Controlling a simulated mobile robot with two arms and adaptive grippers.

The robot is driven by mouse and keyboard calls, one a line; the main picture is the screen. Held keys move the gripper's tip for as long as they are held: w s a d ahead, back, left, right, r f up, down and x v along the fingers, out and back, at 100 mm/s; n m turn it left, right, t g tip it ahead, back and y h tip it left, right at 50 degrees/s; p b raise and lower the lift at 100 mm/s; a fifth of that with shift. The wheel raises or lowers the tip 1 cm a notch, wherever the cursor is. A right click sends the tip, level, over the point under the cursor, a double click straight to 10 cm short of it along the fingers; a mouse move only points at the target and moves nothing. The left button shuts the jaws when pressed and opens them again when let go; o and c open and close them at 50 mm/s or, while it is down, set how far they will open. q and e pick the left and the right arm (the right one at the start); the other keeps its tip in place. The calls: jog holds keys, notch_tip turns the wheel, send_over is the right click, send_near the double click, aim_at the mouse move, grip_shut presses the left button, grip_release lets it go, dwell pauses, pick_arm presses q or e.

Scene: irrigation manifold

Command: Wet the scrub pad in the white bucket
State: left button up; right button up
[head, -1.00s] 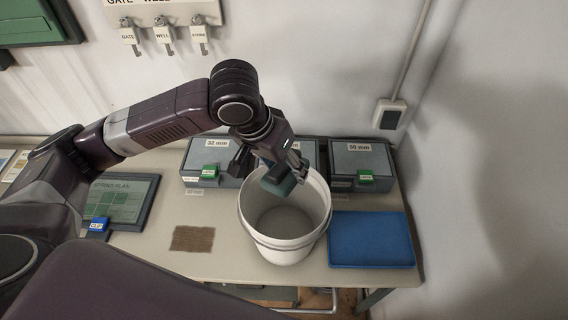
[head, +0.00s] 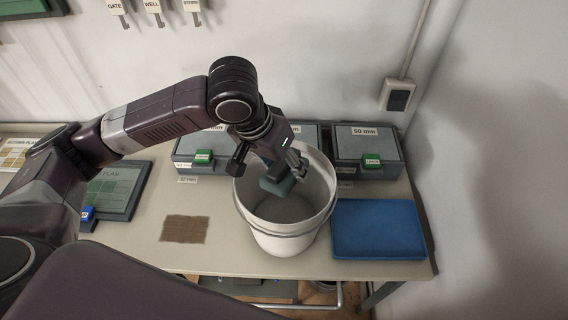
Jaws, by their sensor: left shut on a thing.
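The white bucket (head: 285,243) stands upright on the table, its inside partly visible and grey toward the bottom. My left gripper (head: 276,172) reaches in over the bucket's back left rim. It is shut on the teal scrub pad (head: 281,187), which is at the bucket's mouth, above its bottom. Whether the pad touches the inner wall cannot be told. My right gripper is not in view.
A blue tray (head: 378,229) lies right of the bucket, and a brown mat (head: 185,229) lies left of it. Grey cases (head: 367,146) with green tags stand along the wall. A dark green plan board (head: 117,190) lies at left.

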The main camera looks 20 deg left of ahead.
aim_at(284, 162)
pick_arm(q)
notch_tip(284, 162, down, 13)
jog(key=b, duration=0.4)
jog(key=shift+b, duration=0.4)
jog(key=shift+f, duration=0.1)
dwell(0.6)
notch_tip(284, 162, up, 12)
jog(key=p, duration=1.4)
jog(key=shift+r+p, duration=0.35)
jog(key=shift+r, duration=2.65)
jog(key=shift+r, duration=0.1)
